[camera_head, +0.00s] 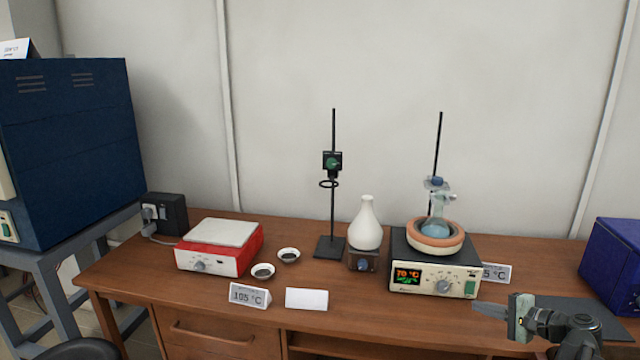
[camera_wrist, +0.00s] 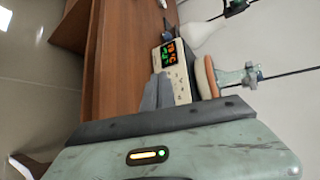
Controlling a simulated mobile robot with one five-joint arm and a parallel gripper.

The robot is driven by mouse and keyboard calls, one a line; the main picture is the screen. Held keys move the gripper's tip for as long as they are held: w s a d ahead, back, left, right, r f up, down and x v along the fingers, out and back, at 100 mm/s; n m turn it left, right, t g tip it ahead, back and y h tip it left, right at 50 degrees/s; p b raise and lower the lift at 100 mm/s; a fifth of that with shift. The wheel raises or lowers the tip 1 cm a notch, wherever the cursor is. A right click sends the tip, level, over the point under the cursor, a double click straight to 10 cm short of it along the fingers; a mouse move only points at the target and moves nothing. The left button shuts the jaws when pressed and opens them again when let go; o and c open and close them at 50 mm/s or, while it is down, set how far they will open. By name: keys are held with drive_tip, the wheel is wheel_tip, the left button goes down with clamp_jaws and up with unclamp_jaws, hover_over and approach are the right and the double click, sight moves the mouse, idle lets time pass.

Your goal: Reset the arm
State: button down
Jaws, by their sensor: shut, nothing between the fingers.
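My gripper (camera_head: 490,309) is at the lower right in the head view, over the right part of the wooden bench, with its fingers pointing left. Its fingers are shut and hold nothing. In the wrist view the grey fingers (camera_wrist: 158,92) show in the middle, in front of the heating unit. The heating unit (camera_head: 436,278), with a lit display reading 70 °C, stands just to the left of and behind the gripper. An orange-rimmed bowl (camera_head: 434,246) with a glass flask sits on it.
On the bench (camera_head: 200,292) stand a red-and-white hotplate (camera_head: 220,247), two small dishes, a ring stand (camera_head: 333,195), a white flask (camera_head: 366,225) and sign cards (camera_head: 250,295). A dark blue box (camera_head: 612,262) stands at the right. A blue furnace (camera_head: 75,140) is at the left.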

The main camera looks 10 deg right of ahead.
drive_tip(key=w+a+f+n+g+y+b, duration=0.1)
drive_tip(key=w+a+f+n+g+b, duration=0.15)
drive_tip(key=a, duration=0.75)
drive_tip(key=w+a+f+n+g+y+b, duration=0.15)
drive_tip(key=w+a+f, duration=0.25)
drive_tip(key=a, duration=0.6)
drive_tip(key=w+a+f+n+g+y+b, duration=0.1)
drive_tip(key=w+a+f+n+g, duration=0.2)
drive_tip(key=a, duration=0.7)
drive_tip(key=s+a+f+n+g+h+b, duration=0.2)
drive_tip(key=s+a+f+n+g+h, duration=0.15)
drive_tip(key=a+f, duration=0.45)
drive_tip(key=s+a+f+n+g+h+b, duration=0.2)
drive_tip(key=s+a+f+n, duration=0.3)
drive_tip(key=a, duration=0.4)
drive_tip(key=s+d+h+p, duration=0.3)
drive_tip(key=d+h, duration=0.1)
drive_tip(key=d, duration=0.3)
wheel_tip(320, 180, up, 17)
drive_tip(key=p, duration=1.6)
drive_tip(key=shift+w+p, duration=0.2)
drive_tip(key=shift+p, duration=0.1)
